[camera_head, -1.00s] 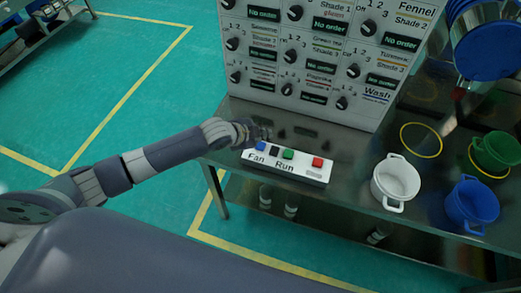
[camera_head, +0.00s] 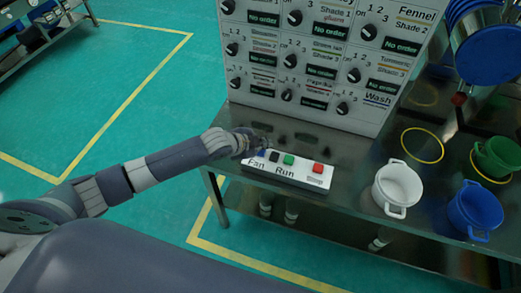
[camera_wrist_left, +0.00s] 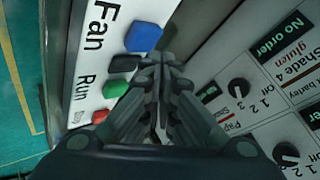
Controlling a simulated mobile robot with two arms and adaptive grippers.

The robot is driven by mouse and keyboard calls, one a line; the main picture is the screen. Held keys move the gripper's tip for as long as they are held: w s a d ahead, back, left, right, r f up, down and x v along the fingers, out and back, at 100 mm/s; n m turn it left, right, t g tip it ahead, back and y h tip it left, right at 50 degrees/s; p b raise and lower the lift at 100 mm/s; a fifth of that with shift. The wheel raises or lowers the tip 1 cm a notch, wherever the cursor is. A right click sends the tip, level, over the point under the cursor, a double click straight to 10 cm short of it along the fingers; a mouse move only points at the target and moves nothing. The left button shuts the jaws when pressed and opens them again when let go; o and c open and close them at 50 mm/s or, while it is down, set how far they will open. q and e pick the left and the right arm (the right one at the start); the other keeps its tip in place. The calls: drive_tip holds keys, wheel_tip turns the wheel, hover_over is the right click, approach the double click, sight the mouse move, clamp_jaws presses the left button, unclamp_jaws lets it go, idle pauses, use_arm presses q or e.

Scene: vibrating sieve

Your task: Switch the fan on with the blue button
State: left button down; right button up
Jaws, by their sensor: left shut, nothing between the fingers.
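The white control box (camera_head: 304,178) lies on the metal bench and carries the labels Fan and Run. Its blue button (camera_wrist_left: 144,36) sits by the word Fan. In the head view my left gripper mostly hides it. Next to it are a black square (camera_wrist_left: 124,63), a green button (camera_wrist_left: 115,89) and a red button (camera_head: 318,168). My left gripper (camera_head: 258,142) is shut and empty at the Fan end of the box. In the left wrist view its fingertips (camera_wrist_left: 163,62) are close beside the blue button; I cannot tell if they touch it. My right gripper is out of view.
A tall panel of dials and "No order" displays (camera_head: 313,78) stands behind the box. To the right are a white pot (camera_head: 397,187), a blue pot (camera_head: 475,210), a green pot (camera_head: 497,157) and a yellow ring (camera_head: 422,145). The green floor at left is open.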

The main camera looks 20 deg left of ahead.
use_arm(q)
drive_tip(key=shift+f, duration=0.1)
idle(0.6)
drive_tip(key=shift+f, duration=0.3)
drive_tip(key=shift+f+b, duration=0.4)
drive_tip(key=shift+f, duration=0.15)
idle(0.5)
idle(0.4)
drive_tip(key=shift+r+p, duration=0.65)
drive_tip(key=shift+p, duration=0.05)
drive_tip(key=shift+r+p, duration=0.3)
